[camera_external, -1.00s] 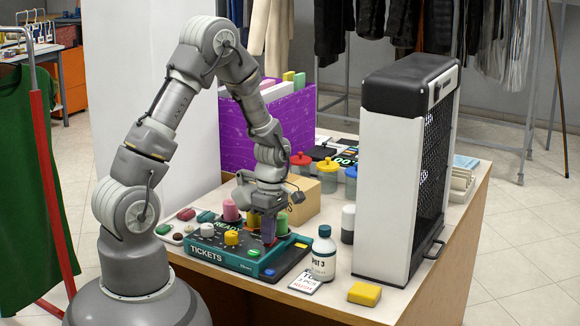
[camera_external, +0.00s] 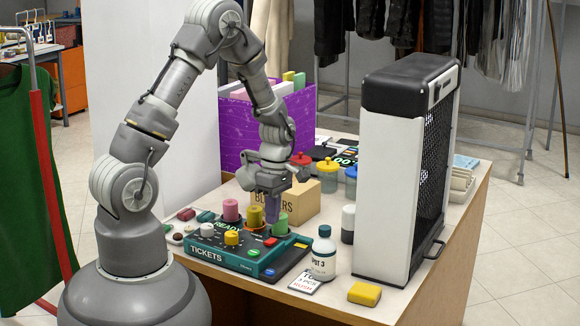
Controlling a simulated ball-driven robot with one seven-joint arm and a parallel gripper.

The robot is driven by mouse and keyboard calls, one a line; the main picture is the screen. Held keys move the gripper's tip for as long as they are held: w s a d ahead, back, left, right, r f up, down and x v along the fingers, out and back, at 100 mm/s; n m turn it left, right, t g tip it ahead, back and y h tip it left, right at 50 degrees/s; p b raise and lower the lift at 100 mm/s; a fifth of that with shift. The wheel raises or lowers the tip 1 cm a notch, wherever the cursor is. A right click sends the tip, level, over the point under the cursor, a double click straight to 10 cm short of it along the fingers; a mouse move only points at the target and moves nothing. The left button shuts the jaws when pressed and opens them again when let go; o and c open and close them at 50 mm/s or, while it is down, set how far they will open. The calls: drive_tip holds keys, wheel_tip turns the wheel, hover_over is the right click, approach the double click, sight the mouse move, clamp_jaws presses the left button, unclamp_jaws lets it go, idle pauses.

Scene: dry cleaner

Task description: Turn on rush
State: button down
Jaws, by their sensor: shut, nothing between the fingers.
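The teal console marked TICKETS (camera_external: 212,256) lies on the table in front of my arm. It bears a pink cylinder (camera_external: 230,211), a yellow cylinder (camera_external: 255,217), a green cylinder (camera_external: 280,225), white and yellow knobs (camera_external: 231,238) and small coloured buttons. A small part with an orange-red rim (camera_external: 270,241) shows below the fingers. I cannot read a rush label on the console. My gripper (camera_external: 271,221) is shut and empty, pointing down above the console between the yellow and green cylinders. Its fingers hide part of the console behind them.
A tall black-and-white unit (camera_external: 392,190) blocks the right side. A cardboard box (camera_external: 300,205) and lidded jars (camera_external: 327,175) are behind the gripper.

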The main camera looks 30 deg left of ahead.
sight(268, 242)
wheel_tip(268, 242, up, 10)
drive_tip(key=w+p, duration=0.1)
drive_tip(key=p, duration=0.1)
drive_tip(key=shift+f+p, duration=0.25)
drive_tip(key=shift+p, duration=0.1)
drive_tip(key=shift+s+p, duration=0.65)
drive_tip(key=shift+p, duration=0.3)
drive_tip(key=f+b, duration=0.2)
drive_tip(key=f, duration=0.2)
drive_tip(key=s+f+b, duration=0.1)
drive_tip(key=f+b, duration=0.1)
drive_tip(key=f, duration=0.3)
drive_tip(key=f+b, duration=0.1)
drive_tip(key=f, duration=0.3)
drive_tip(key=shift+s+f+b, duration=0.35)
drive_tip(key=shift+b, duration=0.05)
drive_tip(key=shift+f, duration=0.1)
